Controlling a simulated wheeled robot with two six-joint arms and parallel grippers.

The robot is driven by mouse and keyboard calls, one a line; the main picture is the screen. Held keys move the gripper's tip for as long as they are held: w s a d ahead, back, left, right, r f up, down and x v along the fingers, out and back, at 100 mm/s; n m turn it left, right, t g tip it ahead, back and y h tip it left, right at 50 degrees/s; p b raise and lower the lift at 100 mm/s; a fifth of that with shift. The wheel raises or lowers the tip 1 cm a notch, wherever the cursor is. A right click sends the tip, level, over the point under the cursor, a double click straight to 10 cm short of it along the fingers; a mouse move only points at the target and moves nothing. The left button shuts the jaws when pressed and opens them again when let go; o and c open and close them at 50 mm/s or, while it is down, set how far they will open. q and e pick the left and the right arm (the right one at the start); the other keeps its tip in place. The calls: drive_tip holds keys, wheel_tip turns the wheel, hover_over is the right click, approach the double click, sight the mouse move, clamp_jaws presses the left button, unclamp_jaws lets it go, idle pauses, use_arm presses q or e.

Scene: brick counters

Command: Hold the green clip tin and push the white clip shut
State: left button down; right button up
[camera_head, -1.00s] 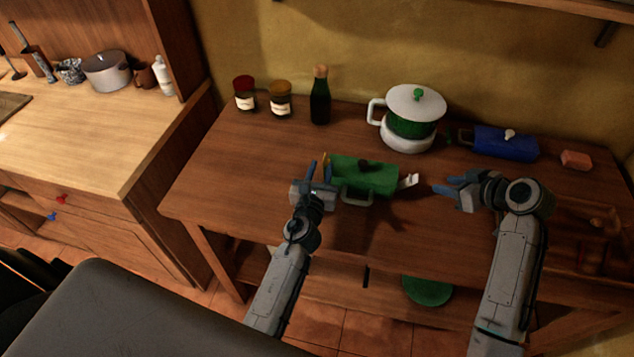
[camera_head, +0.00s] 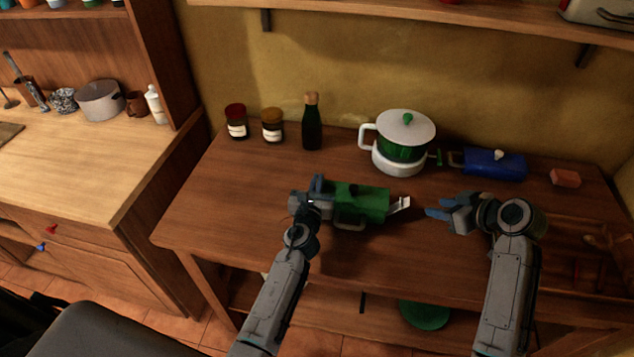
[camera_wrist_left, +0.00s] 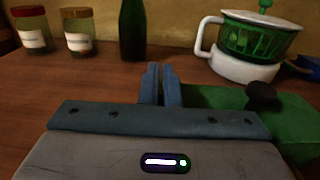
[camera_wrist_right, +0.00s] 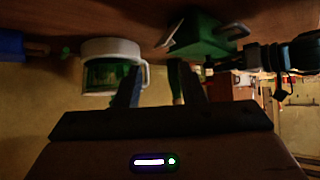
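The green clip tin (camera_head: 373,202) lies on the brown table, with a dark knob on top and a loop handle at its front. Its white clip (camera_head: 400,205) sticks out from the right end, tilted up. My left gripper (camera_head: 318,184) is at the tin's left end. In the left wrist view its fingers (camera_wrist_left: 161,82) are together beside the tin (camera_wrist_left: 235,100); I cannot see anything between them. My right gripper (camera_head: 440,212) is right of the clip, apart from it. Its fingers (camera_wrist_right: 158,82) are spread and empty; the tin (camera_wrist_right: 208,38) shows inverted in that view.
A white and green pot (camera_head: 402,146) stands behind the tin. A blue tin (camera_head: 494,165) and a pinkish block (camera_head: 565,178) lie back right. Two jars (camera_head: 236,123) (camera_head: 272,126) and a dark bottle (camera_head: 312,125) stand back left. The table's front is clear.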

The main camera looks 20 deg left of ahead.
drive_tip(key=c, duration=0.3)
drive_tip(key=shift+w+a, duration=0.15)
drive_tip(key=shift+w, duration=0.15)
drive_tip(key=c, duration=0.4)
drive_tip(key=w+a+g+h, duration=0.1)
drive_tip(key=w+a+m+g+h, duration=0.1)
drive_tip(key=w, duration=0.1)
drive_tip(key=shift+w+f+h, duration=0.1)
drive_tip(key=shift+w+h, duration=0.1)
drive_tip(key=shift+h, duration=0.2)
clamp_jaws()
drive_tip(key=w+a+r+m+g+h, duration=0.2)
drive_tip(key=a+r+g+h, duration=0.1)
drive_tip(key=h, duration=0.1)
drive_tip(key=shift+f, duration=4.05)
drive_tip(key=shift+r, duration=0.1)
wheel_tip(320, 180, up, 8)
drive_tip(key=d, duration=0.1)
